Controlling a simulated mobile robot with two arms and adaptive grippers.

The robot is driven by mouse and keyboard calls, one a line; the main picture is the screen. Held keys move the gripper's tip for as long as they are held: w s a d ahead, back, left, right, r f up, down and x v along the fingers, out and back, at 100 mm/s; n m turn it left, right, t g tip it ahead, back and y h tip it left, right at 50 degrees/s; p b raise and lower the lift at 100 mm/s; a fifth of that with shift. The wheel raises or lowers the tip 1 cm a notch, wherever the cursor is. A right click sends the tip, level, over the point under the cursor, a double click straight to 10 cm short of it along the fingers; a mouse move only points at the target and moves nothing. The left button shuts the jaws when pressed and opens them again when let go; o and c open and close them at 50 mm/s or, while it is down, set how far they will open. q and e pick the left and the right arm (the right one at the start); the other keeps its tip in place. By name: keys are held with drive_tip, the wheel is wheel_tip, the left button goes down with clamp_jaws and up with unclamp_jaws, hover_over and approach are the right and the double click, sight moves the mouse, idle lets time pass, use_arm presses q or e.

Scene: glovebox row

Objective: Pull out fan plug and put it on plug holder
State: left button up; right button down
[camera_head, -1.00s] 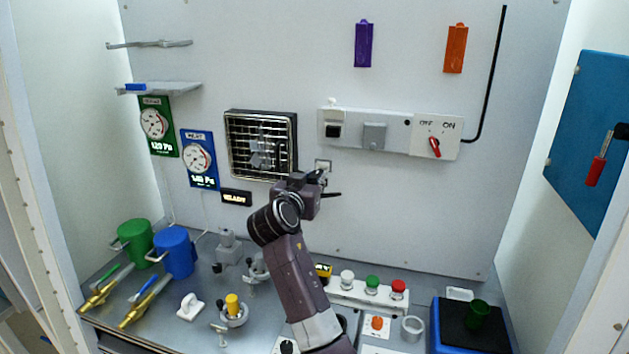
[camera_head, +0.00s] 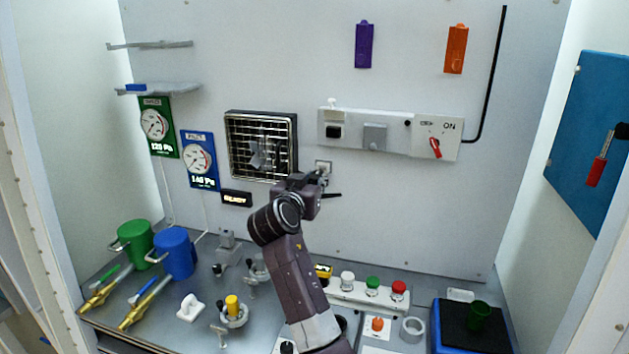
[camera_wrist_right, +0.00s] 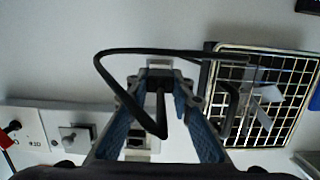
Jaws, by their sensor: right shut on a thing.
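The fan (camera_head: 261,146) is a square grille unit on the back wall, and it also shows in the right wrist view (camera_wrist_right: 268,98). My right gripper (camera_head: 322,174) is just right of the fan's lower corner, by a small white wall plate (camera_head: 324,165). In the right wrist view, the gripper's fingers (camera_wrist_right: 160,90) are shut on the black fan plug (camera_wrist_right: 160,78), whose black cable (camera_wrist_right: 120,53) loops back to the fan. Whether the plug still sits in the plate is hidden. I cannot tell which fitting is the plug holder. My left gripper is not in view.
A grey-white panel (camera_head: 358,118) with fittings and a red ON/OFF switch (camera_head: 435,147) is above right of the gripper. Two gauges (camera_head: 200,158) hang left of the fan. Below, the bench holds mugs, valves and buttons (camera_head: 372,286).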

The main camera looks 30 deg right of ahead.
drive_tip(key=shift+r+b+x, duration=0.15)
drive_tip(key=shift+x, duration=0.5)
drive_tip(key=shift+r+b+x, duration=0.15)
drive_tip(key=shift+x, duration=0.5)
drive_tip(key=c, duration=1.6)
unclamp_jaws()
drive_tip(key=shift+d+f, duration=0.1)
drive_tip(key=shift+d, duration=0.1)
drive_tip(key=shift+a, duration=0.2)
drive_tip(key=v, duration=1.1)
drive_tip(key=shift+s+a, duration=0.25)
drive_tip(key=shift+s, duration=0.05)
